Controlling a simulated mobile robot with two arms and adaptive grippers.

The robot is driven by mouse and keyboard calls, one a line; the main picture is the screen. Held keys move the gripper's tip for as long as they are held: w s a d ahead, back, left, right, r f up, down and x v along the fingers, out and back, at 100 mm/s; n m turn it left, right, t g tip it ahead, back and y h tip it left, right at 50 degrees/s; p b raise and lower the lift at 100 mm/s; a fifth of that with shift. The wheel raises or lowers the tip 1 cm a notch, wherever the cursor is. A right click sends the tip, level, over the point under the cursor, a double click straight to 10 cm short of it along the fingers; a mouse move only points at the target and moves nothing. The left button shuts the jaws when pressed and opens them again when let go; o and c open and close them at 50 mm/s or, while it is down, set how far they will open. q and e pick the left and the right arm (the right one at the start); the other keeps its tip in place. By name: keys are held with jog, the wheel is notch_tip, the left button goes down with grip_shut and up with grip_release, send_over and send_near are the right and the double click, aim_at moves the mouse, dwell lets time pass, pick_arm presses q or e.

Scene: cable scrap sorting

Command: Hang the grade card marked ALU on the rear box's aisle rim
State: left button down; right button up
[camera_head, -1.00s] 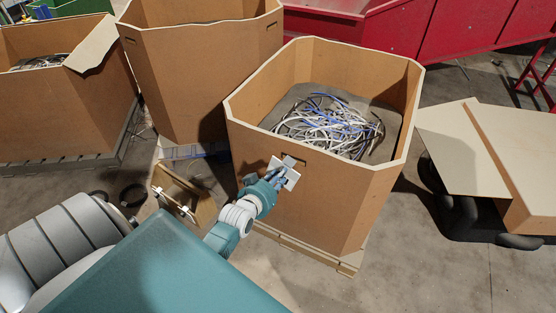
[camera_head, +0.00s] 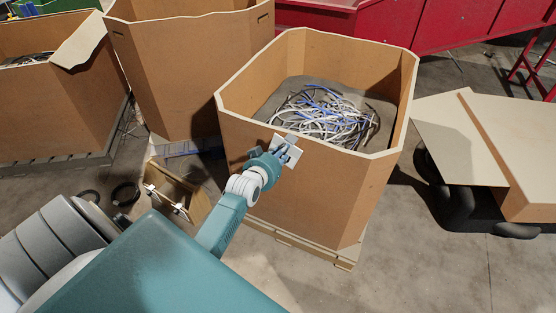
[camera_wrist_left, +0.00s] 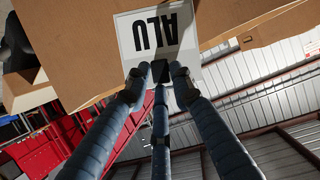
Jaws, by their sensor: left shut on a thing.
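My left gripper (camera_head: 275,158) is shut on a white card (camera_head: 290,151). In the left wrist view the fingers (camera_wrist_left: 160,76) pinch one edge of the card, whose black letters ALU (camera_wrist_left: 157,33) appear upside down. In the head view the card is at the near wall of an open cardboard box (camera_head: 300,190), close to its rim. Part of the card overlaps the rim in the picture. I cannot tell whether it touches the box. Several grey, white and blue cables (camera_head: 322,115) lie inside this box. My right gripper is not in view.
Another tall cardboard box (camera_head: 185,75) stands behind to the left, and a lower one (camera_head: 50,110) at far left. A small wooden holder (camera_head: 175,192) stands left of my gripper. A red machine (camera_head: 380,25) is at the back. Flat cardboard (camera_head: 460,140) lies at right.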

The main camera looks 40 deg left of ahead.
aim_at(287, 142)
pick_arm(q)
jog(key=shift+w+a+b, duration=0.2)
jog(key=shift+w+b, duration=0.65)
jog(key=shift+w, duration=0.3)
jog(key=shift+w+a+b, duration=0.2)
jog(key=shift+w+b, duration=0.65)
jog(key=shift+w, duration=0.25)
jog(key=shift+w+a+b, duration=0.2)
jog(key=shift+w+b, duration=0.65)
jog(key=shift+w, duration=0.3)
jog(key=shift+f+b, duration=0.4)
jog(key=shift+f, duration=0.15)
jog(key=shift+f+b, duration=0.45)
jog(key=shift+f, duration=0.3)
jog(key=c, duration=1.4)
grip_release()
jog(key=shift+w+f, duration=0.1)
jog(key=shift+c, duration=0.2)
